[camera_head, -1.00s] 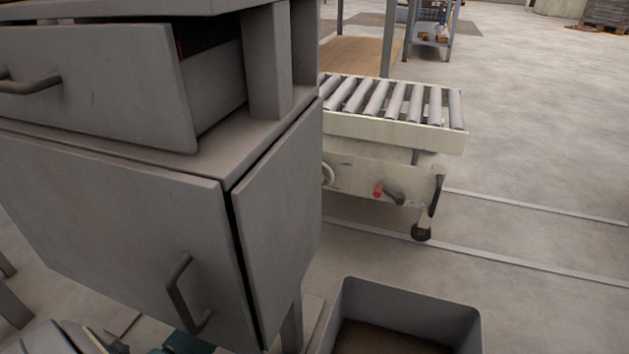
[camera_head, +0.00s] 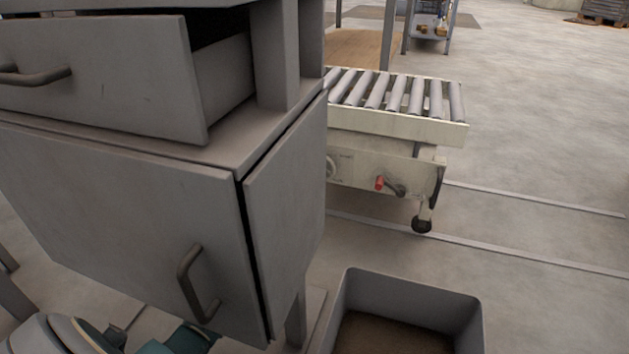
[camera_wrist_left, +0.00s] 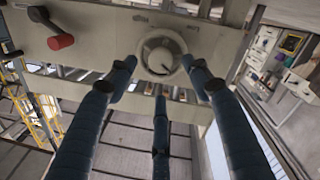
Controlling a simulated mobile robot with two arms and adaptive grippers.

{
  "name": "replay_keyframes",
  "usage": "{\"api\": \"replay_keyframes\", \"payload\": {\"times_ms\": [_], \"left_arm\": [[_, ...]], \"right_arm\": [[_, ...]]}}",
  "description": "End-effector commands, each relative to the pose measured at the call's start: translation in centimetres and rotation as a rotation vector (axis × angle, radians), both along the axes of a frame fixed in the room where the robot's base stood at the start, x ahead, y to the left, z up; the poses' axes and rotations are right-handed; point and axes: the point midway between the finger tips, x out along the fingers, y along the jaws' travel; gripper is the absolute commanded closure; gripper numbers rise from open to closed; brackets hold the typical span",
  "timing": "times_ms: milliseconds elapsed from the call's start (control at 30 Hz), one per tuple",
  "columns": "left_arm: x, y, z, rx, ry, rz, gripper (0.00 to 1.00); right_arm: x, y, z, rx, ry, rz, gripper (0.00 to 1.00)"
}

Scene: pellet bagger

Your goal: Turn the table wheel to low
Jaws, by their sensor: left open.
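The table wheel (camera_head: 332,167) is a pale round handwheel on the side panel of the cream roller table (camera_head: 400,127). In the head view the grey cabinet hides part of it. In the left wrist view the wheel (camera_wrist_left: 160,53) shows nearly whole, with a small dark pointer mark on its hub. Small markings beside it are too small to read. My left gripper (camera_wrist_left: 160,70) is open, its three dark blue fingers spread, with the tips close around the wheel's lower rim. I cannot tell whether they touch it. My right gripper is not in view.
A red-handled crank (camera_head: 380,183) sits beside the wheel and also shows in the left wrist view (camera_wrist_left: 61,41). The grey cabinet (camera_head: 120,200), with its drawer (camera_head: 100,75) open, stands in front on the left. An open grey bin (camera_head: 465,312) is on the floor. Floor to the right is clear.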

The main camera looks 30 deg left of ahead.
Motion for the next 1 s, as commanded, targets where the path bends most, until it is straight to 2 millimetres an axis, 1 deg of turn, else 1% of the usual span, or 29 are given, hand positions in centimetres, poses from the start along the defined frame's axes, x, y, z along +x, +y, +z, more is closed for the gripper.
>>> {"api": "replay_keyframes", "payload": {"times_ms": [33, 100, 200, 300, 467, 700, 767, 800, 867, 933, 1000], "left_arm": [[1.1, 0.1, -0.2, -0.002, -0.004, 0.0, 0.5], [2.4, 0.4, -0.2, -0.002, -0.003, 0.002, 0.5], [3.9, 0.5, -0.2, -0.001, -0.002, 0.0, 0.5], [4.9, 0.7, -0.2, 0.001, -0.001, 0.0, 0.5], [5.7, 0.7, 0.0, 0.001, 0.0, 0.0, 0.5], [5.7, 0.7, 0.0, 0.002, 0.001, -0.001, 0.5], [5.7, 0.8, 0.0, 0.002, 0.001, -0.001, 0.6], [5.7, 0.8, 0.0, 0.002, 0.001, -0.001, 0.68], [5.7, 0.8, 0.0, 0.002, 0.001, -0.001, 0.8], [5.7, 0.8, 0.0, 0.002, 0.001, -0.001, 0.94], [5.7, 0.8, 0.0, 0.002, 0.001, -0.001, 0.94]], "right_arm": [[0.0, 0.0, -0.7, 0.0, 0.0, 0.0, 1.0], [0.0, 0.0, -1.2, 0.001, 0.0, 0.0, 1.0], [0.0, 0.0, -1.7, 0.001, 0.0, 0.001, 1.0], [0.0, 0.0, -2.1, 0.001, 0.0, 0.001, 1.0], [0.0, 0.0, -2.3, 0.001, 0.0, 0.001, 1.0], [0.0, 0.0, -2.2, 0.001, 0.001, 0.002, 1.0], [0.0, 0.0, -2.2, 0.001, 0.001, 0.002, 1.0], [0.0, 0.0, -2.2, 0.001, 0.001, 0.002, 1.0], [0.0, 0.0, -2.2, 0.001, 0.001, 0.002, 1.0], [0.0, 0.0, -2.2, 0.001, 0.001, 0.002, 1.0], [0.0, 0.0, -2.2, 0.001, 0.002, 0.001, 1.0]]}}
